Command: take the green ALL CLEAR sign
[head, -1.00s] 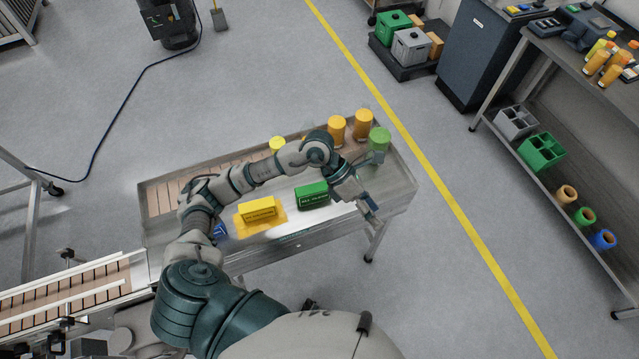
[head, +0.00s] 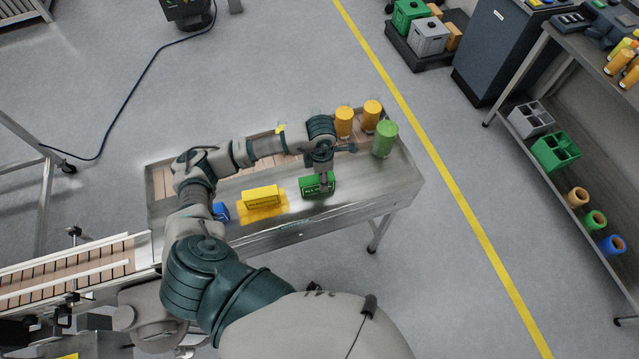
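The green sign (head: 309,186) stands on the right half of the metal table, with white lettering on its front face that is too small and partly covered to read. My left gripper (head: 324,184) points down at the green sign, its fingers overlapping the sign's middle and right part. I cannot tell whether the fingers are closed on it or around it. My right gripper is not in view. A yellow sign (head: 261,196) stands to the left of the green one on a yellow patch.
A blue object (head: 221,211) lies left of the yellow sign, partly behind my arm. Orange containers (head: 371,115) and a green container (head: 384,139) stand at the table's back right. The metal table (head: 390,185) is bare right of the green sign. A conveyor (head: 70,272) joins at the left.

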